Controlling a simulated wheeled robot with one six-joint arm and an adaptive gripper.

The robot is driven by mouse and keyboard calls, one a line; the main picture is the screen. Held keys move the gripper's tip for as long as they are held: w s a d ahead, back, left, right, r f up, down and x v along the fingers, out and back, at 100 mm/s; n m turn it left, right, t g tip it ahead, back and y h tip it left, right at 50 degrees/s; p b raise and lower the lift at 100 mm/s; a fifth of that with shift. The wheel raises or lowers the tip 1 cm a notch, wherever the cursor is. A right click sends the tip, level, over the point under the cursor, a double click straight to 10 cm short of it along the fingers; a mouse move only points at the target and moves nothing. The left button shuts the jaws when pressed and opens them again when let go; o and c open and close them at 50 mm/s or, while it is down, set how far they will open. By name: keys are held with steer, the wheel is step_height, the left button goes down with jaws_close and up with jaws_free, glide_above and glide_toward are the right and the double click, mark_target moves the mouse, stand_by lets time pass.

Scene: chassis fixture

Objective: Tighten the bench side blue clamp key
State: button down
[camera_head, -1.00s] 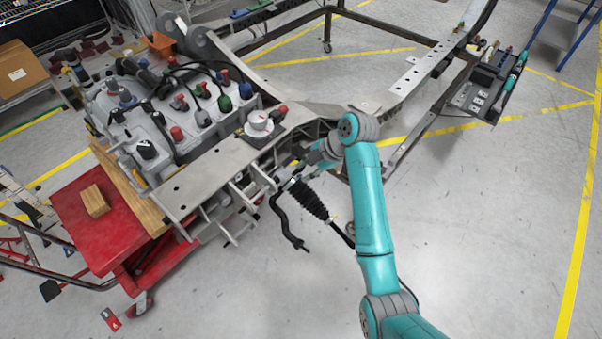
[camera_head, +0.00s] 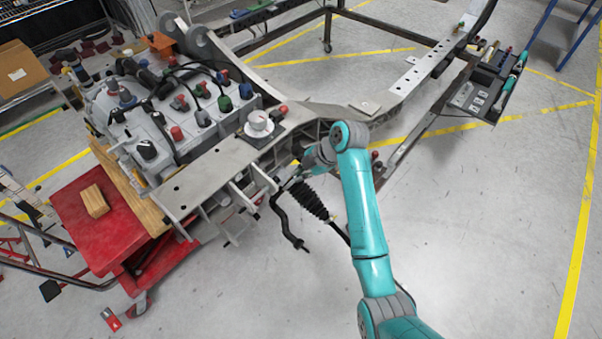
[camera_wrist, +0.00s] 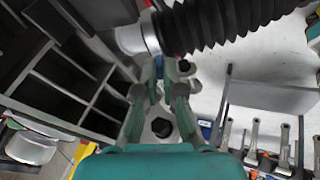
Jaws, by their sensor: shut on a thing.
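In the wrist view my gripper (camera_wrist: 160,88) reaches forward with its two fingers close together on a small blue piece (camera_wrist: 159,66), which I take to be the blue clamp key. Most of it is hidden between the fingers. In the head view my gripper (camera_head: 291,177) is low at the near side of the chassis frame (camera_head: 215,175), beside the black ribbed bellows (camera_head: 308,199). The key cannot be made out there, and its tightness does not show.
The bellows (camera_wrist: 215,22) cross just above the fingers in the wrist view. A bent black bar (camera_head: 287,228) hangs below the frame. A red cart (camera_head: 92,232) with a wooden block (camera_head: 95,201) stands at left. The floor at right is open.

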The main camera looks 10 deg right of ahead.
steer(key=shift+m, duration=0.3)
steer(key=m+t, duration=0.1)
steer(key=m, duration=0.2)
steer(key=shift+s+m, duration=0.1)
steer(key=shift+m, duration=0.2)
steer(key=m+t, duration=0.1)
steer(key=m, duration=0.3)
steer(key=m+t+h, duration=0.1)
steer(key=m, duration=0.6)
steer(key=shift+s+a, duration=0.1)
steer(key=shift+s, duration=0.05)
steer(key=m+h, duration=0.1)
steer(key=m, duration=0.3)
steer(key=m+h, duration=0.1)
steer(key=m, duration=0.4)
steer(key=shift+a, duration=0.15)
steer(key=m, duration=0.3)
steer(key=shift+m+h, duration=0.3)
steer(key=shift+h, duration=0.1)
steer(key=shift+a+m+h, duration=0.1)
steer(key=shift+m+h, duration=0.2)
steer(key=shift+m, duration=1.7)
